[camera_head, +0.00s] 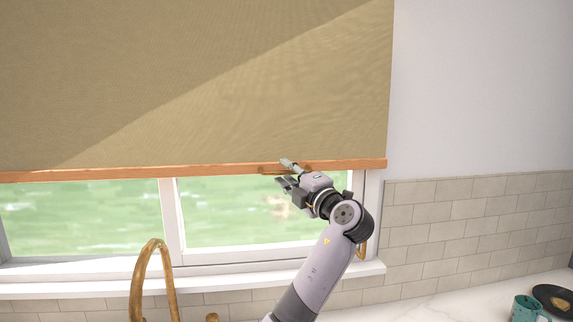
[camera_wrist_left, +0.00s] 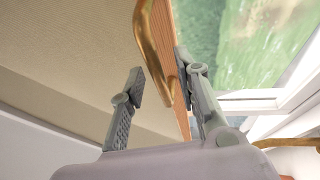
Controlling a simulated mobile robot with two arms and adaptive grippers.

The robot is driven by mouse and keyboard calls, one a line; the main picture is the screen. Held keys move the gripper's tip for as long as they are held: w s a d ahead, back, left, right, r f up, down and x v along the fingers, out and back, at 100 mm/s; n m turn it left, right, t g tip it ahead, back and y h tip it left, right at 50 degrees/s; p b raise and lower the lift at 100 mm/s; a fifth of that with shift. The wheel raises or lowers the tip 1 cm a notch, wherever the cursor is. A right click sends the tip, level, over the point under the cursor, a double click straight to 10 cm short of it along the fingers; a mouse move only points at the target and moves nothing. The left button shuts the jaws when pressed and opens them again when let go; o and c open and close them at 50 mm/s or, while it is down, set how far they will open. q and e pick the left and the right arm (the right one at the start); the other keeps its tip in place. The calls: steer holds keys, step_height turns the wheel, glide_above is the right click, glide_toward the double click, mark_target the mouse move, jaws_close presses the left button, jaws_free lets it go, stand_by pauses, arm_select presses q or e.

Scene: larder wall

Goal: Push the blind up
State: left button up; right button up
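The tan blind (camera_head: 200,80) hangs over the upper part of the window, with a wooden bar (camera_head: 120,172) along its bottom edge. A curved brass handle (camera_wrist_left: 150,45) is on this bar in the left wrist view. In the head view the handle (camera_head: 265,170) is small and partly hidden by my gripper. My left gripper (camera_head: 283,172) is at the bar, right of the window's middle. Its fingers are spread apart in the wrist view (camera_wrist_left: 160,64), with the handle just beyond and between the tips. I cannot tell whether they touch it. My right gripper is not in view.
The window (camera_head: 240,210) shows green outside below the blind, above a white sill (camera_head: 90,288). A brass tap (camera_head: 140,270) rises in front of it. A teal mug (camera_head: 526,309) and a dark plate (camera_head: 545,293) are on the counter at the lower right.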

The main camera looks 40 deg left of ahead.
arm_select(q)
steer(key=shift+w+a, duration=0.1)
steer(key=shift+a, duration=0.25)
steer(key=shift+c, duration=0.2)
jaws_close()
stand_by(0.5)
